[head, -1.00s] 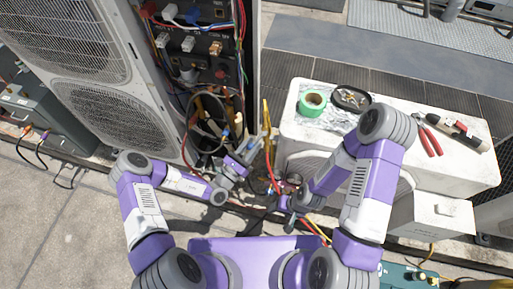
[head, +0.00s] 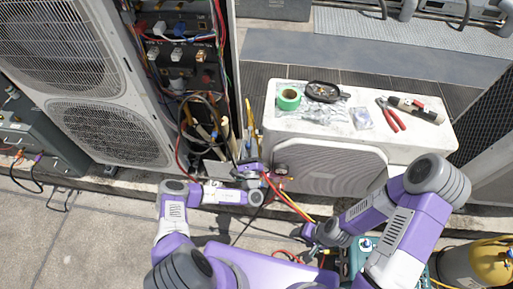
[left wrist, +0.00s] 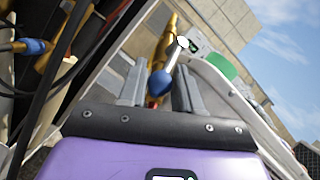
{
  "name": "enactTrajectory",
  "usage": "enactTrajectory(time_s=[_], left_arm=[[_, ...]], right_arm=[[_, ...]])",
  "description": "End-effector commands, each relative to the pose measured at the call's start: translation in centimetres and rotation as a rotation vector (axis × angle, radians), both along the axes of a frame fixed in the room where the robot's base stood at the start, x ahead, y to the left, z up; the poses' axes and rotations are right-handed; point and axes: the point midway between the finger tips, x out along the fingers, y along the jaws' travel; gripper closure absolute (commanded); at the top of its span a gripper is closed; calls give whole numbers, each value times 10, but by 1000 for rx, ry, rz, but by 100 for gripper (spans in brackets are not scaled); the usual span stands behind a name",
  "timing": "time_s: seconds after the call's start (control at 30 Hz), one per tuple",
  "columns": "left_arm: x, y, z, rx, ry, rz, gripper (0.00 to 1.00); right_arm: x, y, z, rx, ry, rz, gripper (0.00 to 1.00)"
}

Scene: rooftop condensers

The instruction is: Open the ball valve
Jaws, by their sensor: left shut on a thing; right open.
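In the left wrist view, a blue grip (left wrist: 159,84) on a silver stem stands between my left gripper's fingers (left wrist: 160,72). The stem runs up beside a brass-yellow body (left wrist: 165,45), which looks like the ball valve. My left gripper is shut on the blue grip; the fingers hide part of it. In the head view, my left gripper (head: 256,178) is beside the open condenser's lower right corner, by the hoses; the valve is too small to make out there. My right gripper (head: 312,238) is open and apart from the valve, low at the right.
The condenser (head: 105,130) stands open at the left, with wires and hoses inside. Red and yellow hoses (head: 285,200) hang between my grippers.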

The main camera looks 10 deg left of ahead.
Motion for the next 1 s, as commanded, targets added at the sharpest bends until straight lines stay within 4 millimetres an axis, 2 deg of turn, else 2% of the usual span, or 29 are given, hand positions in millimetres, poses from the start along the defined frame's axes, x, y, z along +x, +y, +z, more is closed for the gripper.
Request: enactTrajectory(time_s=[0.03, 0.43, 0.47, 0.6, 0.87, 1.0], left_arm=[[1, 8, 2, -5, -7, 24, 100], [2, 9, 2, -8, -9, 31, 100], [2, 9, 2, -8, -9, 31, 64], [2, 7, 1, -8, -8, 27, 42], [1, 4, 1, -8, -4, 19, 42], [-7, 1, -3, -8, -2, 19, 42]], right_arm=[[0, 0, 1, 0, 0, 0, 36], [0, 0, 1, 0, 0, 0, 36], [0, 0, 1, 0, 0, 0, 36], [0, 0, 1, 0, 0, 0, 36], [0, 0, 1, 0, 0, 0, 36], [0, 0, 3, 0, 0, 0, 36]])
